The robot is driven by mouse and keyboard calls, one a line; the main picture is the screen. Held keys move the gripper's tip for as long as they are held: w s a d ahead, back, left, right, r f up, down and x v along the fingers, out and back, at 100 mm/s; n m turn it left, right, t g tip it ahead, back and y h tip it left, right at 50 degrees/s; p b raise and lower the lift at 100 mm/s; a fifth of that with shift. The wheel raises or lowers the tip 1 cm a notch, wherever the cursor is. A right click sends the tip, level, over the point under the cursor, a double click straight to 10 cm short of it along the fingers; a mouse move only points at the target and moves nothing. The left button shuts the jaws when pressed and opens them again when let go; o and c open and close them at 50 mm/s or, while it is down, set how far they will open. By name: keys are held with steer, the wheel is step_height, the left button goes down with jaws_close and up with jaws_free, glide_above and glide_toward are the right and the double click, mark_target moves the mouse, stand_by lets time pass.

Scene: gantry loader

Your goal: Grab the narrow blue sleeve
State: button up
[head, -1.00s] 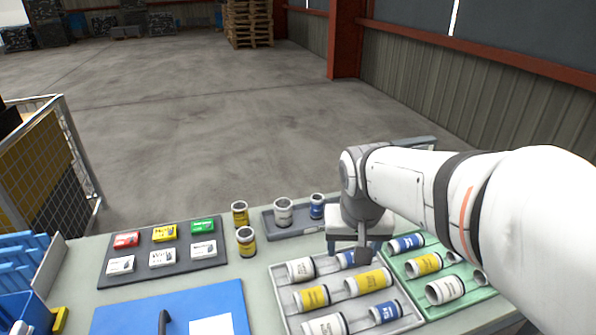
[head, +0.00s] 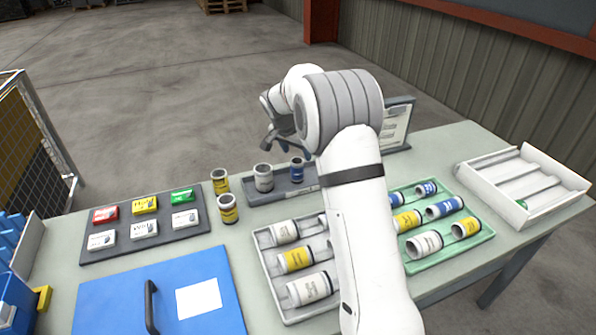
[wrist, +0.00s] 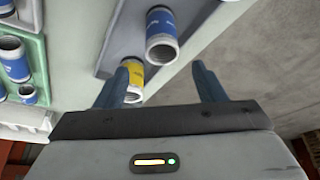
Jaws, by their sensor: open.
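A small blue sleeve (head: 298,173) with a white band stands upright at the right of a dark grey tray (head: 250,196) in the head view. Several blue sleeves lie in the green tray, one of them (head: 427,188) at its back. My gripper (head: 275,143) is open and empty, above and behind the dark grey tray. In the wrist view a blue sleeve (wrist: 161,36) is just beyond the open fingers, untouched. A yellow sleeve (wrist: 136,72) shows beside the left finger, partly hidden by it. I cannot tell which blue sleeve is narrowest.
Two yellow sleeves (head: 228,209) stand left of the tray. The green tray (head: 440,257) and a light grey tray (head: 273,298) flank my arm. A white divided tray (head: 478,195) stands at the right.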

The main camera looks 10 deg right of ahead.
mark_target(297, 161)
steer(key=x, duration=0.2)
steer(key=shift+w+f, duration=0.15)
steer(key=shift+f, duration=0.2)
steer(key=x, duration=0.3)
steer(key=p+x, duration=0.1)
steer(key=x, duration=0.1)
steer(key=shift+a+f, duration=0.2)
steer(key=shift+a, duration=0.05)
steer(key=shift+s, duration=0.2)
steer(key=shift+c, duration=0.2)
steer(key=shift+r, duration=0.1)
steer(key=c, duration=1.2)
